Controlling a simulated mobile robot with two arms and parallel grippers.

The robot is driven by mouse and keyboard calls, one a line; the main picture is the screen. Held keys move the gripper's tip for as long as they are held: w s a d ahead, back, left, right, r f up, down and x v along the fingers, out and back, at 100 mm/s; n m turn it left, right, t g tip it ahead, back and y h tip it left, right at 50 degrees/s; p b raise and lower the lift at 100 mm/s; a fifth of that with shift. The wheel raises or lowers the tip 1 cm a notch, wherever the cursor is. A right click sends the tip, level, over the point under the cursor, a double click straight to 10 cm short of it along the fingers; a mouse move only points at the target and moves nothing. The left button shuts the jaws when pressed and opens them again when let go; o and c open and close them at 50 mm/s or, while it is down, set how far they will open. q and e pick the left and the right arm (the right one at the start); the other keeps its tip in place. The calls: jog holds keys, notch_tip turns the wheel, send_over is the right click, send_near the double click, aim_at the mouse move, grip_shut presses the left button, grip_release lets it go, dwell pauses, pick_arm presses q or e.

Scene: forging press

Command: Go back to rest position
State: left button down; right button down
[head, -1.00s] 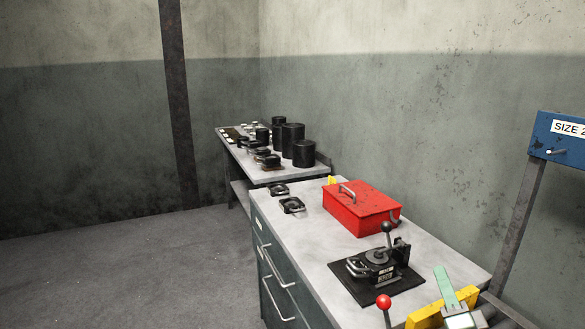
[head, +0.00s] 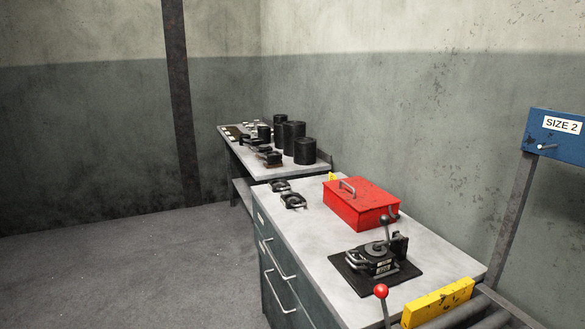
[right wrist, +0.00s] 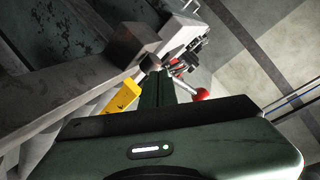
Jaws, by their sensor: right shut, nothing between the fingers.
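My right gripper (right wrist: 157,88) shows in the right wrist view as a dark green body with a small lit panel and narrow fingers pointing up the picture. The fingers are together with nothing between them. They appear near a lever with a red ball knob (right wrist: 201,94) and a yellow part (right wrist: 122,98); whether they are clear of these is hard to tell. Neither gripper shows in the head view.
A grey-topped drawer cabinet (head: 318,240) holds a red toolbox (head: 360,204) and a black lever device (head: 372,260). A red-knobbed lever (head: 381,291) and yellow part (head: 437,302) stand before it. Behind is a bench (head: 285,172) with black cylinders. Floor at left is clear.

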jog(key=s+a+f+n+g+h, duration=0.1)
jog(key=s+f+n+g, duration=0.4)
jog(key=s, duration=0.8)
jog(key=s+a+f+n+g+h, duration=0.1)
jog(key=s+f+n+g, duration=0.1)
jog(key=s+f+g, duration=0.8)
jog(key=s+f+t, duration=0.1)
jog(key=s+f, duration=0.1)
jog(key=f, duration=1)
jog(key=s+f+t, duration=0.2)
jog(key=s+f, duration=0.1)
jog(key=f, duration=1)
jog(key=s+d+f+g, duration=0.1)
jog(key=s+d+f, duration=0.1)
jog(key=s+f, duration=1.3)
jog(key=shift+s+d+n+g+h, duration=0.3)
jog(key=shift+s+d, duration=0.05)
jog(key=shift+s, duration=0.2)
